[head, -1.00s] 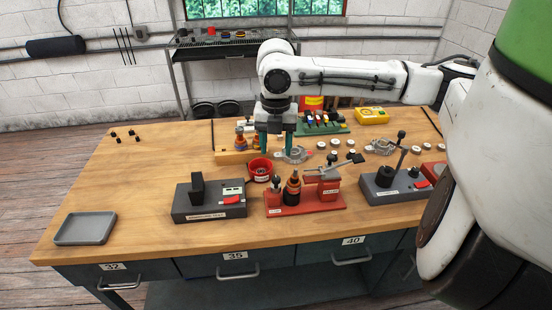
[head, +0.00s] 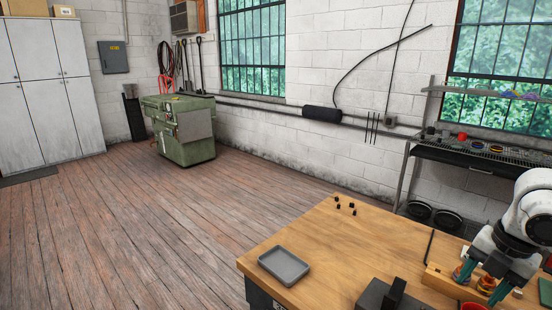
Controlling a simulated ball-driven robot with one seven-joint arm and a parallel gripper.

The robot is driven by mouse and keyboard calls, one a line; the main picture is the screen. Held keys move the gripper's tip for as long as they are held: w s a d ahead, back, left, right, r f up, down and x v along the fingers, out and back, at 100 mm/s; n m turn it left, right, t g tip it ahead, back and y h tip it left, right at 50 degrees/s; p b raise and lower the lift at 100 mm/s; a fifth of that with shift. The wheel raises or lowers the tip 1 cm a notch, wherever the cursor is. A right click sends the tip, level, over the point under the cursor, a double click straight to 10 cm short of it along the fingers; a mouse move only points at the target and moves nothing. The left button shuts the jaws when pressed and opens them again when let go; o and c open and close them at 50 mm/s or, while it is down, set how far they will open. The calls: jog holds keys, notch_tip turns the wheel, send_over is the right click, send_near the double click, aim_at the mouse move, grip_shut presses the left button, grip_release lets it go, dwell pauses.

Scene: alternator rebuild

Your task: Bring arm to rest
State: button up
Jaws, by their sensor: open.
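My gripper (head: 482,278) shows at the lower right edge of the head view, pointing down over the wooden bench (head: 330,260). Its two teal fingers are spread apart, one on each side of a small orange-red part (head: 487,284) that stands in a wooden block (head: 440,281). I cannot tell whether the fingers touch it. The white arm link above the gripper runs out of the picture on the right, so most of my arm is hidden.
A grey tray (head: 284,266) lies near the bench's left corner, with several small black pieces (head: 345,205) behind it. A dark fixture (head: 394,296) stands at the lower edge. A green cabinet (head: 185,130) stands by the far wall. The plank floor (head: 140,220) on the left is clear.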

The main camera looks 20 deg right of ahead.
jog(key=w+a+r+m+t+y, duration=0.35)
jog(key=w+a+t, duration=0.25)
jog(key=w+a, duration=1.05)
jog(key=a+f+m, duration=0.5)
jog(key=a+m, duration=0.1)
jog(key=a, duration=0.3)
jog(key=s+a+f+m+g, duration=0.1)
jog(key=s+a+f+m, duration=0.25)
jog(key=s+f, duration=0.35)
jog(key=s+a+f+m+g, duration=0.2)
jog(key=s+f+m, duration=0.25)
jog(key=f, duration=0.55)
jog(key=s+d+f+m+g+h, duration=0.1)
jog(key=s+f, duration=0.3)
jog(key=s, duration=0.5)
jog(key=s+d+f+m+g+h, duration=0.2)
jog(key=s+d+f, duration=0.2)
jog(key=s, duration=0.4)
jog(key=shift+s+d+g+h, duration=0.3)
jog(key=shift+s+g+h, duration=0.05)
jog(key=shift+s+g, duration=0.05)
